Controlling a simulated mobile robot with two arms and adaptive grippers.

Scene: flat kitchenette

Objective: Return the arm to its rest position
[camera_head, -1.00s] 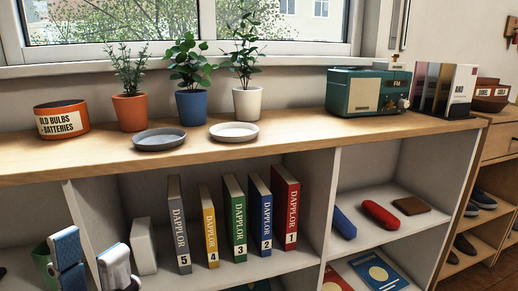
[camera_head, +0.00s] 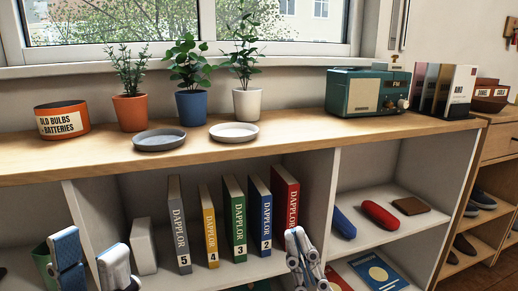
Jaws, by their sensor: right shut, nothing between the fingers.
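My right gripper (camera_head: 298,238) is in front of the shelf, at the lower middle of the head view. Its fingers are shut with nothing between them. It covers the lower part of the red book (camera_head: 285,192) and lies just right of the blue book (camera_head: 260,215). My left gripper (camera_head: 92,250) is at the lower left, in front of the shelf's left part. Its two padded fingers stand apart with nothing seen between them. Both arms are mostly below the picture.
The wooden shelf top (camera_head: 290,145) carries several potted plants, two plates, an orange tin (camera_head: 62,119) and a green radio (camera_head: 367,92). More books stand in the middle compartment. A red case (camera_head: 379,215) and other small items lie in the right one.

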